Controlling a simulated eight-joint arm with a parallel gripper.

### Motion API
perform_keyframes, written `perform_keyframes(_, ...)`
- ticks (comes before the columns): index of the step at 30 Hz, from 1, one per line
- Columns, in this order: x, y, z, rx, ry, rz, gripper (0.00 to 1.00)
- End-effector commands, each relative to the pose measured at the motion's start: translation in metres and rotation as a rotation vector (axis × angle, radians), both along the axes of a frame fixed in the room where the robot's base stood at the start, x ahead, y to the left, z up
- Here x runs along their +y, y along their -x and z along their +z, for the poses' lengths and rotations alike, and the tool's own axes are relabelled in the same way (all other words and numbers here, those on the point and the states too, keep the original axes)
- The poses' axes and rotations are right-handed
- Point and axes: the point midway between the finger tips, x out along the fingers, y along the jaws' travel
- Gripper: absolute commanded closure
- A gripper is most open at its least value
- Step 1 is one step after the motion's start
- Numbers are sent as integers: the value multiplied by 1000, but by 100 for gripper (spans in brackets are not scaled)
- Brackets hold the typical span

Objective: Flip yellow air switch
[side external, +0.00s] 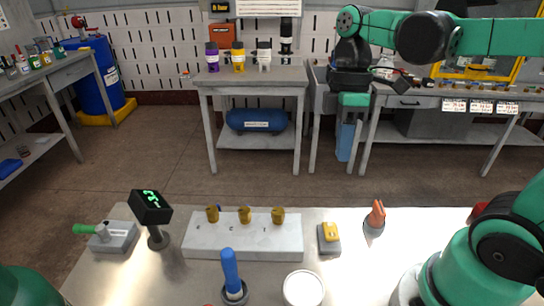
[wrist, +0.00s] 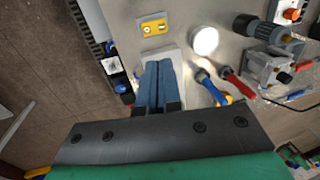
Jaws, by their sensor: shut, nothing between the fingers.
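A small yellow switch (side external: 331,231) sits on a grey block on the near table, right of a pale block with gold knobs. In the wrist view a yellow plate with two dark round spots (wrist: 154,27) lies beyond my fingertips; I cannot tell if it is the same thing. My gripper (side external: 347,140) hangs high, with its blue fingers pointing down, well above and apart from the near table's switch. In the wrist view its fingers (wrist: 158,62) are together and empty, apart from the yellow plate. They partly hide a pale grey block behind them.
The pale block (side external: 240,238) with gold knobs, a blue handle (side external: 230,270), a white disc (side external: 302,289), an orange knob (side external: 376,212) and a green-lit display (side external: 150,205) stand on the near table. Its right part is mostly clear.

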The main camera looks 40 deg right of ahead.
Motion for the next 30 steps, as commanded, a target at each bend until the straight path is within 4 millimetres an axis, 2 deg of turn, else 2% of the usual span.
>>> perform_keyframes(5,1,1,-7,0,0,0,100)
perform_keyframes(8,3,3,-19,0,0,0,100)
perform_keyframes(18,11,11,-72,0,0,1,100)
perform_keyframes(30,18,18,-121,-1,-1,1,100)
